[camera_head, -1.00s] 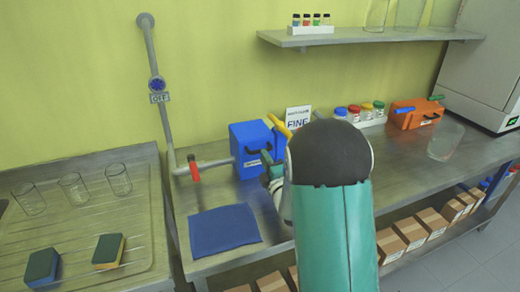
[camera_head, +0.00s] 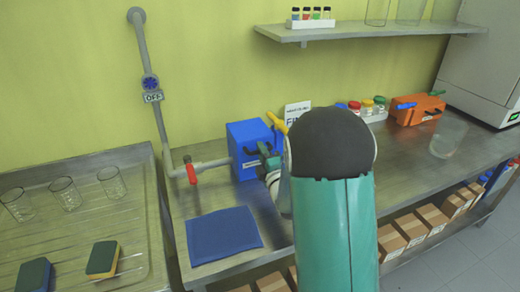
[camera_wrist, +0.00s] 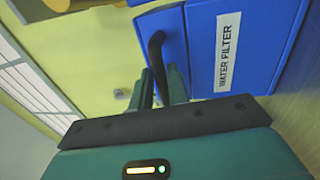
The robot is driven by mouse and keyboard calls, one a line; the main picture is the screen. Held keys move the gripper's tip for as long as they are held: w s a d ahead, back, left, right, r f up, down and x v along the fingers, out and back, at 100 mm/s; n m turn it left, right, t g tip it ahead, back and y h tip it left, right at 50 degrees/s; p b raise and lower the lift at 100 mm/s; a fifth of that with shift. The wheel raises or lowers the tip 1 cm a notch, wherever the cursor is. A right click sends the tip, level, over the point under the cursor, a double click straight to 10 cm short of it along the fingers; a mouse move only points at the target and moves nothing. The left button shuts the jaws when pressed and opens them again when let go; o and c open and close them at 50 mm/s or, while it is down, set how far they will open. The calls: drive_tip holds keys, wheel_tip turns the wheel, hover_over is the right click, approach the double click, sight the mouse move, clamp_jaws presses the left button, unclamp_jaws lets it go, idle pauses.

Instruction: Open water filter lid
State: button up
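The water filter is a blue box (camera_head: 243,150) on the metal counter against the wall. In the wrist view its blue side (camera_wrist: 235,35) carries a white "WATER FILTER" label (camera_wrist: 229,52). A black curved handle (camera_wrist: 156,45) stands out from the blue face. My gripper (camera_wrist: 161,80) is at this handle, with one finger on each side of its lower end. I cannot tell whether the fingers press on it. The lid looks closed. In the head view my gripper (camera_head: 268,160) is at the box's right side, partly hidden by my arm.
A grey pipe with a red valve handle (camera_head: 191,172) joins the box from the left. A yellow handle (camera_head: 277,123) shows behind my gripper. A blue mat (camera_head: 223,235) lies in front. An orange box (camera_head: 417,108) and several capped jars stand at the right. A shelf (camera_head: 365,32) hangs above.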

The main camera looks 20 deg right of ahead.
drive_tip(key=shift+w+f, duration=0.15)
drive_tip(key=shift+w, duration=0.2)
drive_tip(key=shift+s, duration=0.15)
clamp_jaws()
drive_tip(key=shift+r, duration=0.25)
